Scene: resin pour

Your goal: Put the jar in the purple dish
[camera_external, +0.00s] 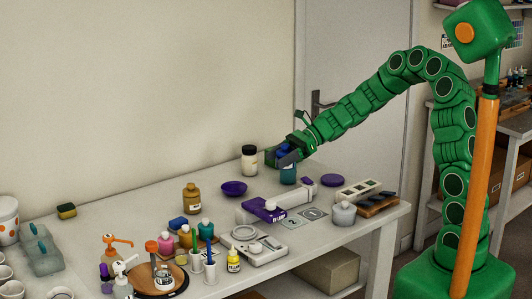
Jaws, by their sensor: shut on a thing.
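My gripper (287,158) is at the back of the table, pointing left and down. It is shut on a small teal jar (288,175), whose top is partly hidden by the fingers. I cannot tell whether the jar touches the table. A purple dish (234,189), round and bowl-like, sits to the left of the gripper and slightly nearer the front. It looks empty. A flatter round purple piece (332,180) lies to the right of the gripper.
A cream jar with a dark lid (249,162) stands just left of my gripper, behind the purple dish. A brown jar (191,201) stands left of the dish. A purple-and-white box (264,210) and a scale (259,246) lie in front. The back left tabletop is mostly clear.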

